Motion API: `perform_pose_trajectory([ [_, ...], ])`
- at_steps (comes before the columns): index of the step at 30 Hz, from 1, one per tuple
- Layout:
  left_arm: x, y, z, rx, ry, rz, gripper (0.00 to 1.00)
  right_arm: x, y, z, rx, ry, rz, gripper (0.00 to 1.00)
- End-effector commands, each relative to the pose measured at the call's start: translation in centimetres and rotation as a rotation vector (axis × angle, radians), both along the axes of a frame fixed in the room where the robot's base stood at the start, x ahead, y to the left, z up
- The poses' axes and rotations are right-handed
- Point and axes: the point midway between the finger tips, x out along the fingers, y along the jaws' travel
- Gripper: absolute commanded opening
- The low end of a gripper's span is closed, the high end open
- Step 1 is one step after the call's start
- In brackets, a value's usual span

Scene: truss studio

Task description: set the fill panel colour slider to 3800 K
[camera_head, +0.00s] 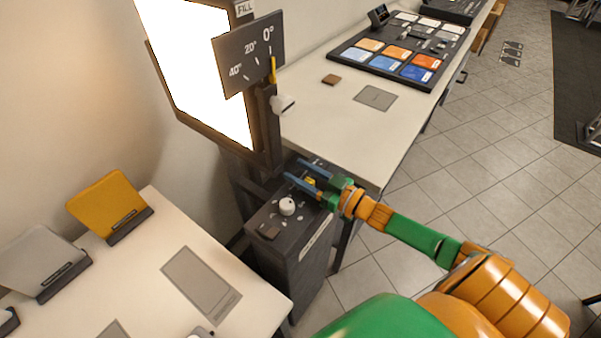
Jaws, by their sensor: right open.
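The lit fill panel (195,70) stands at the upper left, with a FILL label on its top edge. Below it is a dark control box (300,248) with a white round knob (287,206) on its top. A small yellow piece (310,181), perhaps the slider's handle, shows between the fingers of my right gripper (293,168). That gripper is open over the far part of the box top. I cannot tell whether its fingers touch the yellow piece. The slider's scale and its reading are hidden or too small to read. My left gripper is out of view.
A tilt scale plate (250,55) with a yellow pointer and a pale knob (283,104) hangs beside the panel. A white table (350,135) behind bears a tray of coloured swatches (345,52). A nearer white table (150,270) holds yellow (108,200) and grey (40,258) cards.

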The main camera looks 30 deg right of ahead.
Motion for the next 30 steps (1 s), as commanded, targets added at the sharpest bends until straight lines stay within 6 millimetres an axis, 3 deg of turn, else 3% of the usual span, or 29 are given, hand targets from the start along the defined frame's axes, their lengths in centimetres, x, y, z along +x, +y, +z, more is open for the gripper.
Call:
perform_pose_trajectory([
  [9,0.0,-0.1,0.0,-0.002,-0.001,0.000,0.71,-0.3,-0.1,-0.1,0.000,0.003,0.000,0.50],
  [21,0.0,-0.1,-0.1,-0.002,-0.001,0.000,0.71,-5.6,-2.4,-0.2,-0.001,0.004,0.000,0.50],
  [30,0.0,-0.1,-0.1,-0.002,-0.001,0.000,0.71,-6.5,-2.8,-0.1,0.001,0.001,0.000,0.50],
])
